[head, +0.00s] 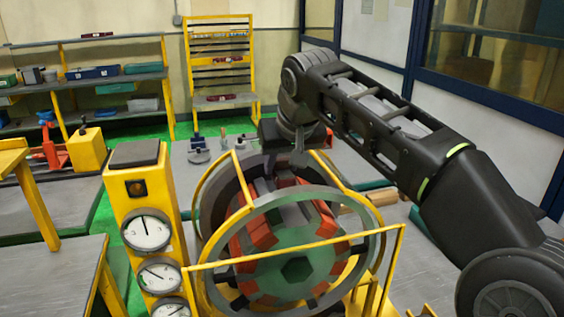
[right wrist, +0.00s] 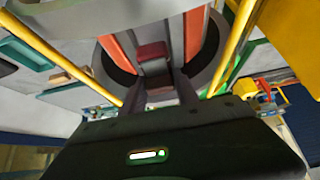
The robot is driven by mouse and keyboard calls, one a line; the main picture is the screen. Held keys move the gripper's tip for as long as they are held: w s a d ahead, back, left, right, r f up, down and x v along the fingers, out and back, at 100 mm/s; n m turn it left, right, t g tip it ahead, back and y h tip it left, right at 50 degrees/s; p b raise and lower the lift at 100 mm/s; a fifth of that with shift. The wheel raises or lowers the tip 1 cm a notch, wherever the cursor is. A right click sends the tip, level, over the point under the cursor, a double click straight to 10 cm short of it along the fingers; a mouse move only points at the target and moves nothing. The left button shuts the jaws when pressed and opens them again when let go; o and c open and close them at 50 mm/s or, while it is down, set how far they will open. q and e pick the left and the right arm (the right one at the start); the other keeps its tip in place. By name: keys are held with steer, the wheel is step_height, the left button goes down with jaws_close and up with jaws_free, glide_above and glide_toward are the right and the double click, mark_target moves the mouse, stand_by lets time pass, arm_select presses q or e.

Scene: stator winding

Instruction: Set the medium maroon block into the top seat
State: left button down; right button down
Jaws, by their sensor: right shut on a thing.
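The stator (head: 295,240) is a round machine with grey rings, a green face and orange-red blocks around its core. My right gripper (head: 298,158) reaches in from the right and points down over the top of the stator. In the right wrist view its two fingers (right wrist: 162,88) are shut on a maroon block (right wrist: 153,52), which lies between orange-red side pieces inside the ring. In the head view the held block is hard to make out behind the ring and gripper. I cannot tell whether it touches the seat. My left gripper is out of view.
Yellow rails (head: 300,252) surround the stator. A yellow gauge post (head: 150,220) with several dials stands to its left. Shelves with bins (head: 93,72) and a yellow rack (head: 222,65) stand at the back. Small parts lie on the grey table (head: 215,168) behind the stator.

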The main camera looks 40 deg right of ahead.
mark_target(284, 173)
stand_by(0.4)
steer(key=shift+f+b, duration=1.2)
steer(key=shift+f, duration=0.15)
steer(key=shift+f+b, duration=0.3)
steer(key=c, duration=0.9)
jaws_free()
steer(key=shift+s+a, duration=0.1)
steer(key=shift+o, duration=0.2)
steer(key=shift+f, duration=0.15)
steer(key=shift+v, duration=3.95)
